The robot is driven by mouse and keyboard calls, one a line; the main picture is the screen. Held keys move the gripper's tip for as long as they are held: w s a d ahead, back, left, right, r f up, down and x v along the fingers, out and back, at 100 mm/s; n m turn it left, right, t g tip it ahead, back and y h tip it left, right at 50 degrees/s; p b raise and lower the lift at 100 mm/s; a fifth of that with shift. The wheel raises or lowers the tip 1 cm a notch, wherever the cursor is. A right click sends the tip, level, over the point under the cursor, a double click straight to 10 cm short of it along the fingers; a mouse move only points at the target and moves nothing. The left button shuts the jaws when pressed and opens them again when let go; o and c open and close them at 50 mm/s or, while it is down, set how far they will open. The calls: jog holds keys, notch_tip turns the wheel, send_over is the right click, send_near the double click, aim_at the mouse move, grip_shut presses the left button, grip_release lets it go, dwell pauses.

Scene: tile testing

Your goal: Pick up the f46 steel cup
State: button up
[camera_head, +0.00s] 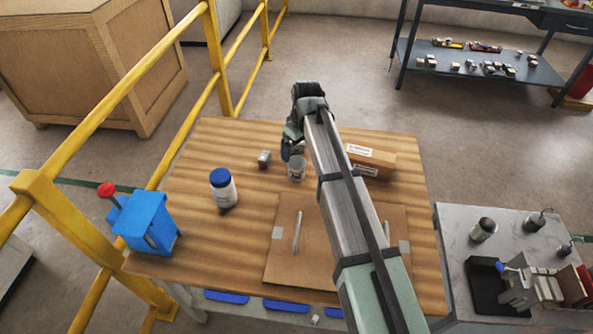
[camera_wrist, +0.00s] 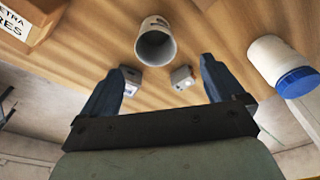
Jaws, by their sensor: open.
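A small grey-white cup (camera_head: 296,169) with a dark mark on its side stands on the wooden table. It is probably the f46 steel cup, but I cannot read its marking. In the wrist view the cup (camera_wrist: 156,47) shows its open mouth, just beyond and roughly centred between the fingertips. My gripper (camera_wrist: 160,66) is open and empty, with one dark finger on each side. In the head view my gripper (camera_head: 291,149) is above the table just behind the cup, partly hidden by my arm.
A small metal block (camera_head: 264,158) and a blue-capped white bottle (camera_head: 223,190) stand left of the cup. A cardboard box (camera_head: 375,162) lies to the right. A cardboard sheet (camera_head: 284,262) covers the front. Metal containers (camera_head: 483,230) stand on the right side table. A yellow railing (camera_head: 75,225) runs left.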

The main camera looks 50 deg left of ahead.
aim_at(296, 160)
jog(key=f, duration=0.4)
jog(key=a+f, duration=0.1)
jog(key=f, duration=0.2)
jog(key=shift+f, duration=0.1)
jog(key=shift+w+a+f, duration=0.15)
jog(key=shift+a+f, duration=0.05)
jog(key=shift+f, duration=1.1)
jog(key=shift+w+a+f, duration=0.1)
jog(key=shift+a+f, duration=0.05)
jog(key=shift+f, duration=1.15)
jog(key=shift+c, duration=0.2)
jog(key=c, duration=1)
